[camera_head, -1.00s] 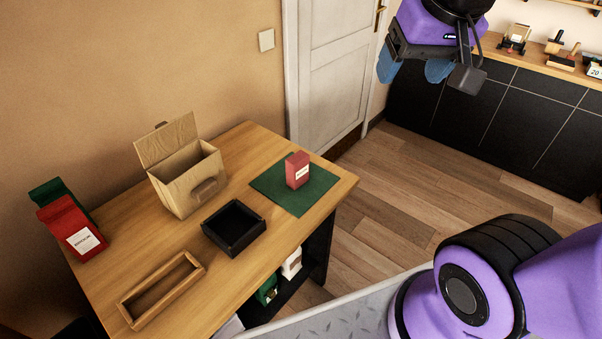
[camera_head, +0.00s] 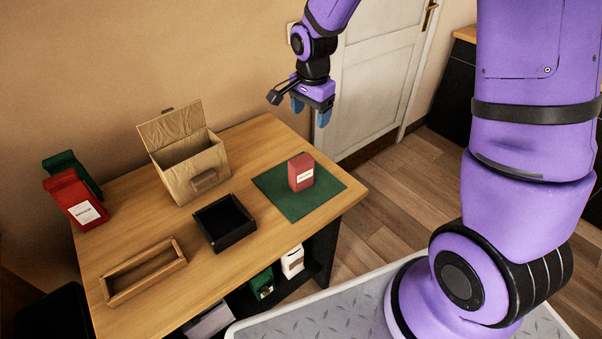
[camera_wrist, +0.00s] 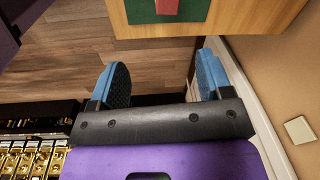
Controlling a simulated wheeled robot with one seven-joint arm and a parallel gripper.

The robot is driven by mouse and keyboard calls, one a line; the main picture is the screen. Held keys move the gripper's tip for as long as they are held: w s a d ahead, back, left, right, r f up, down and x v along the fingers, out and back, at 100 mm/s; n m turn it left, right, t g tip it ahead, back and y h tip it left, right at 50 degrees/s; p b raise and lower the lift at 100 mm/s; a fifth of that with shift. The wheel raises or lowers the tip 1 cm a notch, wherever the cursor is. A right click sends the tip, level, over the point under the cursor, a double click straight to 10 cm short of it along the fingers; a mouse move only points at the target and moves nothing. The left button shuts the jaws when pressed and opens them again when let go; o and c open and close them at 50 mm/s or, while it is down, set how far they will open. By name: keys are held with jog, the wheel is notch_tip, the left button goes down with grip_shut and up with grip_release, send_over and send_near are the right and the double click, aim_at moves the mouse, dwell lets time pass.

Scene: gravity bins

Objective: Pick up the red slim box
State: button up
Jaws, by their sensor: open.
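The red slim box (camera_head: 301,172) stands upright on a green mat (camera_head: 322,196) at the right end of the wooden table. A white label shows on its front. In the wrist view only part of the red box (camera_wrist: 167,7) shows at the top edge, on the mat (camera_wrist: 195,9). My gripper (camera_head: 311,111) hangs above and behind the box in the head view, apart from it, with its blue fingers pointing down. In the wrist view the two blue fingers of my gripper (camera_wrist: 160,82) are spread wide with nothing between them.
A white package (camera_head: 293,262) and a green package (camera_head: 262,283) sit below. A door (camera_head: 378,75) stands behind.

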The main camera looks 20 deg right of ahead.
aim_at(300, 160)
jog(key=f+m, duration=0.1)
jog(key=f, duration=0.2)
jog(key=w+a+f+m, duration=0.1)
jog(key=f, duration=0.2)
jog(key=w+a+f+g, duration=0.1)
jog(key=f, duration=0.2)
jog(key=shift+w+f+m, duration=0.15)
jog(key=shift+f+m, duration=0.15)
jog(key=shift+m, duration=0.1)
notch_tip(300, 160, down, 6)
jog(key=shift+r, duration=0.2)
jog(key=shift+w+d+f, duration=0.1)
jog(key=shift+d+f, duration=0.05)
jog(key=shift+f, duration=1.2)
jog(key=shift+w+d+f, duration=0.1)
jog(key=shift+f, duration=1.25)
jog(key=shift+c, duration=0.4)
jog(key=c, duration=1)
